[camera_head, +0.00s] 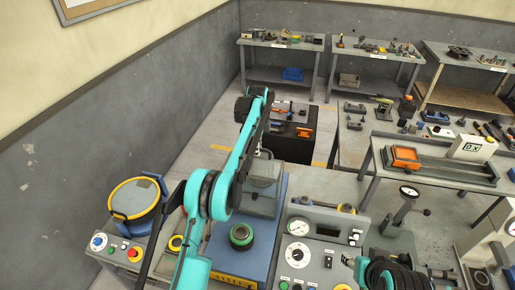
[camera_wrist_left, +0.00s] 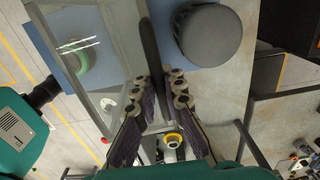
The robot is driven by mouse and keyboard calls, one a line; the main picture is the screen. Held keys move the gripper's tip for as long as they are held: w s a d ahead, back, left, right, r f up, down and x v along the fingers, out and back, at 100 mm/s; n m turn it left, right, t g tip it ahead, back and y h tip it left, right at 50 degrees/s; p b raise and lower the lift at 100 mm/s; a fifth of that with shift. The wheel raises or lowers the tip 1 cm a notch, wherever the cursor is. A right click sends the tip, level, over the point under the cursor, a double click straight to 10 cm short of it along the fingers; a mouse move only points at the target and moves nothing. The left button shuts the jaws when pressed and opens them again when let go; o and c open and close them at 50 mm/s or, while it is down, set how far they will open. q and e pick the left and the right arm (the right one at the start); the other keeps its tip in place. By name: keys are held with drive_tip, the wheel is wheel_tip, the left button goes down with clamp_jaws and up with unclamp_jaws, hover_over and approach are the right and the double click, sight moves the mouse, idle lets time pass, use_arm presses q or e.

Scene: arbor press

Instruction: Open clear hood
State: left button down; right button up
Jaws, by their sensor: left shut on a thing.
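The clear hood (camera_wrist_left: 105,45) is a see-through panelled cover on the left of the left wrist view. A green ring-shaped part (camera_wrist_left: 75,60) shows through it. A dark bar (camera_wrist_left: 149,45) runs along the hood's right side. My left gripper (camera_wrist_left: 161,82) is shut on this bar, with a padded finger on each side. In the head view the press stands on a blue base (camera_head: 272,222), with a green-rimmed round part (camera_head: 241,236) at its front. My left arm crosses in front of the press and hides my left fingers and much of the hood.
A dark grey round part (camera_wrist_left: 208,35) stands close to the right of the bar. A panel with gauges (camera_head: 300,250) stands right of the press, and a yellow-rimmed drum (camera_head: 134,196) to its left. Loaded tables stand behind and right.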

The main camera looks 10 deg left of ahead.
use_arm(q)
drive_tip(key=shift+s, duration=0.15)
drive_tip(key=c, duration=1.6)
unclamp_jaws()
